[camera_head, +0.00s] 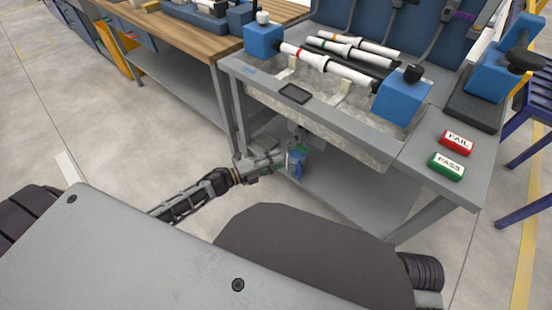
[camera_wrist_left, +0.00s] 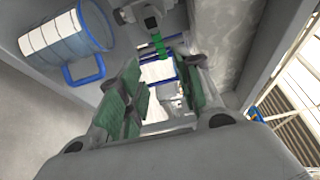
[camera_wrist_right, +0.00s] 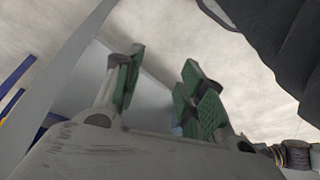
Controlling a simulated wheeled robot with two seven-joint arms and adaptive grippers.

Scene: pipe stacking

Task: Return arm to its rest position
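My left gripper (camera_head: 283,160) reaches in from the left, low beside the front of the grey workbench (camera_head: 330,122). In the left wrist view my left gripper (camera_wrist_left: 158,95) has its green-padded fingers spread apart, with nothing held between them. My right gripper (camera_wrist_right: 160,85) shows in the right wrist view, its green-padded fingers apart and empty, with plain floor and a pale panel beyond. The right gripper is not visible in the head view. Several white pipes (camera_head: 345,68) with dark and coloured bands lie on the workbench, away from both grippers.
Blue holders (camera_head: 402,95) flank the pipes. The red FAIL block (camera_head: 457,141) and green PASS block (camera_head: 446,166) sit at the bench's right. A blue-and-white container (camera_wrist_left: 65,40) is near the left gripper. A wooden bench (camera_head: 185,36) stands behind left. Floor at left is clear.

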